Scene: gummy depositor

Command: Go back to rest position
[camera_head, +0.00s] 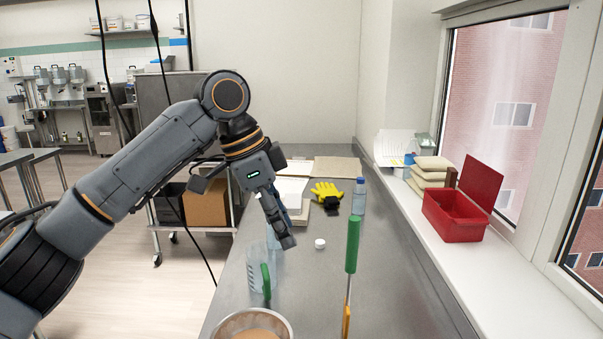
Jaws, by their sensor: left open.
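My left arm comes in from the left, and its gripper (279,228) hangs over the steel counter (390,285). The gripper is open, and I see nothing held in it. Below it stands a clear jug (256,272) with a green handle. A metal bowl (283,326) with tan contents sits at the bottom edge, partly cut off. My right gripper does not show.
A white cap (320,244), a water bottle (359,196) and yellow gloves (327,191) lie or stand farther back on the counter. A red open box (454,215) sits on the windowsill (480,275) at right. A cart (193,228) stands left of the counter. The counter's right front is clear.

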